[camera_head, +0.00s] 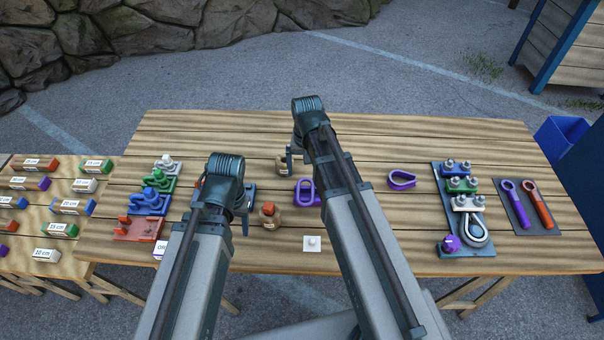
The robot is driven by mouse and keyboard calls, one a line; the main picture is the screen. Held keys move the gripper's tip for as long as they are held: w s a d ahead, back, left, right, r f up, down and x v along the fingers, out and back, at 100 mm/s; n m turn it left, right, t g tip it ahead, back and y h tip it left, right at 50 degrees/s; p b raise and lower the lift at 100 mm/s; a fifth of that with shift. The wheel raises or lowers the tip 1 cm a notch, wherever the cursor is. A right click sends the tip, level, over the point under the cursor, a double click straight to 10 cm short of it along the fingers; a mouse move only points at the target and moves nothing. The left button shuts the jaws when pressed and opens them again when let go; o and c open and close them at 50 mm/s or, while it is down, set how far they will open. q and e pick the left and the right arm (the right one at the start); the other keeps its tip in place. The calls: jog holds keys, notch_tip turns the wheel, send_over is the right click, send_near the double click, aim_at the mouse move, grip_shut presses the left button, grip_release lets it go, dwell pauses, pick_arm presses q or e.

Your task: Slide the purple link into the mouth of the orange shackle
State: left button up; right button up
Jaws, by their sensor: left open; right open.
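A purple link (306,193), a rounded loop with an opening, lies on the wooden table just below my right gripper and left of my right forearm. A separate purple teardrop loop (402,179) lies right of that forearm. A small orange piece (199,182) shows at the left edge of my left wrist; most of it is hidden, so I cannot tell whether it is the orange shackle. My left gripper (224,207) is open, low over the table, with its fingers largely hidden by its wrist. My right gripper (291,160) is open beside a small brown object, partly hidden.
White, green, blue and orange-red fittings (136,228) stand in a column at left. A brown bottle-like piece (269,215) and a white square (312,243) lie between my arms. A grey clamp board (450,210) and a tool mat (516,222) lie at right.

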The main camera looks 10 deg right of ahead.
aim_at(305, 187)
pick_arm(q)
jog(key=shift+f, duration=0.1)
pick_arm(e)
jog(key=shift+f, duration=0.1)
pick_arm(q)
notch_tip(305, 187, down, 9)
jog(key=b, duration=0.9)
pick_arm(e)
notch_tip(305, 187, down, 9)
jog(key=shift+r, duration=0.1)
grip_shut()
pick_arm(q)
notch_tip(305, 187, up, 7)
jog(key=p, duration=0.7)
pick_arm(e)
notch_tip(305, 187, up, 7)
